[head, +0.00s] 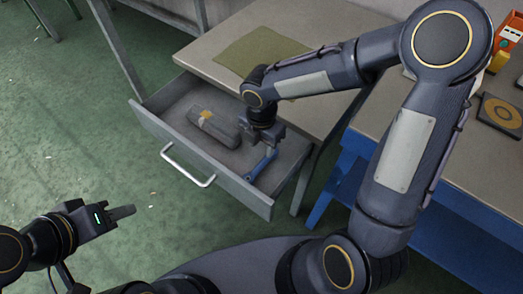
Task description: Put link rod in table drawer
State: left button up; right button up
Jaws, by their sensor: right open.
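The table drawer (152,119) is pulled out, with a pale bar handle on its front. A blue rod-shaped part, likely the link rod (262,165), lies in the right part of the drawer, partly hidden by my gripper. My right gripper (263,146) reaches down into the drawer directly above the rod; its jaws are open, and I cannot tell whether they touch it. My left gripper (125,212) is at the lower left, over the green floor, away from the drawer; I see no object in it, and its jaw gap is not clear.
A grey wrapped bundle with a yellow mark (213,128) lies in the drawer left of the rod. An olive cloth (258,50) lies on the table top (212,66). A blue-framed bench at right bears a dark plate (499,113) and a red-orange item (509,32).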

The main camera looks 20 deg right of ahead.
jog(key=shift+r, duration=1.75)
jog(key=s+d+r+m+t+y, duration=0.1)
jog(key=s+d+r+m+t, duration=0.1)
jog(key=s+m, duration=0.3)
jog(key=s+d+r+m+t+y, duration=0.1)
jog(key=s+d+r+m, duration=0.3)
jog(key=m, duration=0.9)
jog(key=s+d+r+m+t+y, duration=0.1)
jog(key=s+d+r+m+t, duration=0.1)
jog(key=s+m, duration=0.5)
jog(key=shift+s+d+r+m+t+y, duration=0.15)
jog(key=shift+d+r+m+t+y, duration=0.35)
jog(key=shift+r+m, duration=0.55)
jog(key=shift+d+f, duration=0.1)
jog(key=shift+f, duration=0.05)
notch_tip(320, 180, up, 13)
jog(key=p, duration=1.3)
